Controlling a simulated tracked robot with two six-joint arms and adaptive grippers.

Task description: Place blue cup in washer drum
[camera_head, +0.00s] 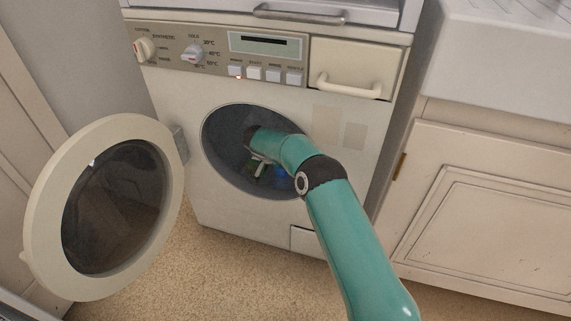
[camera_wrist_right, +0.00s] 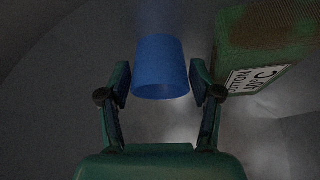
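The blue cup (camera_wrist_right: 160,66) is inside the washer drum, seen in the right wrist view; a patch of blue (camera_head: 280,174) also shows through the door opening in the head view. My right gripper (camera_wrist_right: 160,84) is inside the drum (camera_head: 228,142). Its two fingers are spread, one on each side of the cup's near end, with narrow gaps visible. Whether the cup rests fully on the drum wall is hard to tell. The right arm passes through the round opening and hides part of the drum. My left gripper is not in view.
A green box (camera_wrist_right: 255,38) with a white label lies in the drum, right of the cup. The washer door (camera_head: 40,231) stands open to the left. The opening's rim surrounds my right arm. A cabinet (camera_head: 478,208) is on the right.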

